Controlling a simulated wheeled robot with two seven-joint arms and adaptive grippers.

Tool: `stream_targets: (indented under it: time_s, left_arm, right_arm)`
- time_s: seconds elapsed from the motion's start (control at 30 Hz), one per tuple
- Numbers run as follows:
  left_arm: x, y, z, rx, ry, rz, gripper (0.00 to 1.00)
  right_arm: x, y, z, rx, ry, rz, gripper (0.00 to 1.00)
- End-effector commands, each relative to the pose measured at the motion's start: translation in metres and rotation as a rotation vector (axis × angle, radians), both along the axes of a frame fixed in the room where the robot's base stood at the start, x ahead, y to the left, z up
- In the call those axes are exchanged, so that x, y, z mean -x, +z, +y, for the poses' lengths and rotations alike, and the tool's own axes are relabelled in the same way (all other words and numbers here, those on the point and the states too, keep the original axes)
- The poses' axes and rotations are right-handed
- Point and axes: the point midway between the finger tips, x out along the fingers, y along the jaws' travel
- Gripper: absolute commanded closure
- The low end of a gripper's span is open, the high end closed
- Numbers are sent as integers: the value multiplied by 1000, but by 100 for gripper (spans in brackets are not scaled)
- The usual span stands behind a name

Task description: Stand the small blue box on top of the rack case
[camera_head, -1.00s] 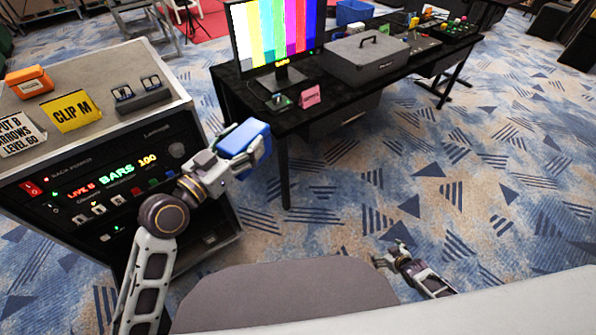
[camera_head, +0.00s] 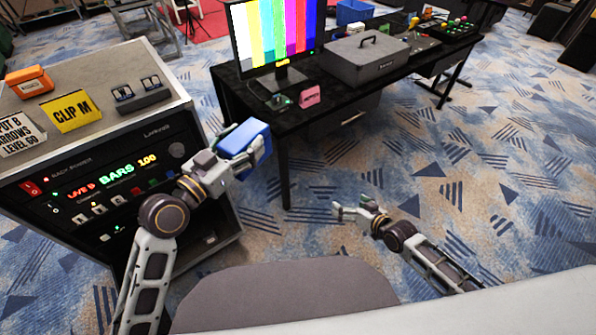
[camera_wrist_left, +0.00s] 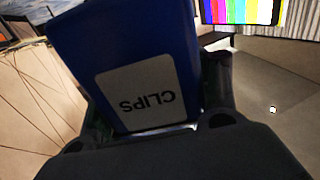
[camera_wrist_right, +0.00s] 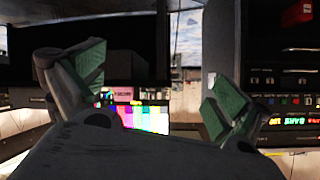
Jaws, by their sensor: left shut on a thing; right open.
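The small blue box (camera_head: 245,138) is held in my left gripper (camera_head: 232,150), in the air at the right front corner of the rack case (camera_head: 150,59). In the left wrist view the blue box (camera_wrist_left: 130,45) fills the middle between the fingers, with a white label reading CLIPS upside down. The rack case has a flat top and a dark front panel with lit text. My right gripper (camera_head: 350,213) is open and empty over the carpet, right of the rack case. Its two green-padded fingers (camera_wrist_right: 160,88) are spread apart in the right wrist view.
A black desk (camera_head: 300,97) with a monitor (camera_head: 275,35) and grey case (camera_head: 366,60) stands behind.

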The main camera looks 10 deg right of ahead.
Motion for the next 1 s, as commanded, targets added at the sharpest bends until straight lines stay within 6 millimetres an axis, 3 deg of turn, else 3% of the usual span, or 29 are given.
stream_targets:
  time_s: [0.47,1.0]
  left_arm:
    - [0,1,0,1,0,-2,74]
    - [0,1,0,1,0,-2,74]
  right_arm:
    - [8,135,92,-359,62,-32,0]
    - [61,290,174,-852,160,87,0]
